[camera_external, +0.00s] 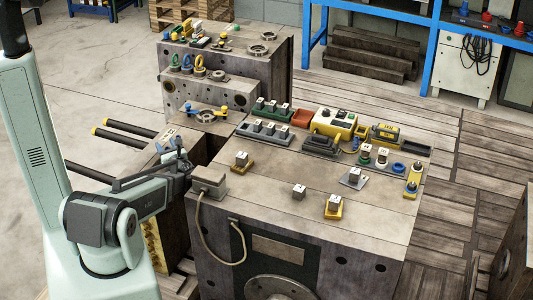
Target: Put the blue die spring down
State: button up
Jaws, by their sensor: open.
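My gripper (183,163) is a dark shape at the left, above the left edge of the big steel mould block (265,200). Its jaws are open, and I see nothing held between them. Small coloured coil-like pieces (187,63) stand in a row on the ledge of the rear block, well behind my gripper. One of them may be the blue die spring, but they are too small to tell. A small blue piece (356,143) also lies among the tools on the right of the big block; I cannot tell what it is.
A grey box with a cable (209,181) stands close to the right of my gripper. Small cubes on pads (242,160) sit on the block top. A yellow control box (334,124) and a blue ring (399,168) are farther right.

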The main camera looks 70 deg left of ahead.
jog(key=d, duration=0.5)
jog(key=shift+w, duration=0.25)
notch_tip(320, 180, up, 7)
jog(key=shift+a, duration=0.3)
